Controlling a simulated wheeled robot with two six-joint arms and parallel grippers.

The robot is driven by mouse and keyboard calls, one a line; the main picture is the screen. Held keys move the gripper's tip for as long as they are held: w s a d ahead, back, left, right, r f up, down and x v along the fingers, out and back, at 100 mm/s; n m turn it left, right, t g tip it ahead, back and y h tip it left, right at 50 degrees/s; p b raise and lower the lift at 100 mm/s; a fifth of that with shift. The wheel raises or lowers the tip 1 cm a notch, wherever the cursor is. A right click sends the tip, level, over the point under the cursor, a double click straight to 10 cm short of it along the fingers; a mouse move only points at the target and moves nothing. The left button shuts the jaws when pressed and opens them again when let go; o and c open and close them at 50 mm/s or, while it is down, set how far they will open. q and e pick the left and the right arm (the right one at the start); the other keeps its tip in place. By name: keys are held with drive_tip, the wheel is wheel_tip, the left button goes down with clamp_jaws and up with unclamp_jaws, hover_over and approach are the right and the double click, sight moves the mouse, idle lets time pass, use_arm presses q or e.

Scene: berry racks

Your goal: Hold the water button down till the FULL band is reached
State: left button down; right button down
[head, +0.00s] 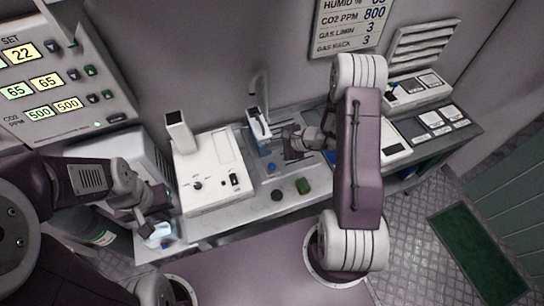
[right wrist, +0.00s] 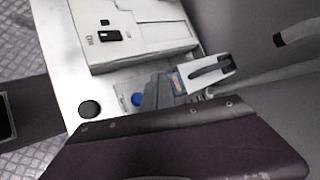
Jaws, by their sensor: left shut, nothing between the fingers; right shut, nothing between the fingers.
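A round blue button (head: 271,168) sits on the bench top below the spout; it also shows in the right wrist view (right wrist: 137,99). A narrow container with a white top and dark handle (head: 257,122) stands behind it, below the curved spout (head: 262,84). Its bluish front with a small red mark shows in the right wrist view (right wrist: 184,80); I cannot read a level or FULL band. My right gripper (head: 288,143) is shut and empty, just right of the container, its fingertips close to the blue button. I cannot tell whether they touch. My left gripper (head: 157,231) is shut and empty at the bench's left end.
A white instrument (head: 210,170) stands left of the button. More white devices (head: 418,90) stand at right. A control panel (head: 60,75) is on the left wall.

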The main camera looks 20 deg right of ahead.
sight(274, 166)
use_arm(q)
drive_tip(key=shift+s+r, duration=0.1)
drive_tip(key=shift+r, duration=0.25)
use_arm(e)
drive_tip(key=shift+s+d+r, duration=0.1)
drive_tip(key=shift+s+d, duration=0.2)
drive_tip(key=shift+d, duration=0.1)
use_arm(q)
drive_tip(key=shift+a, duration=0.1)
drive_tip(key=shift+f, duration=0.1)
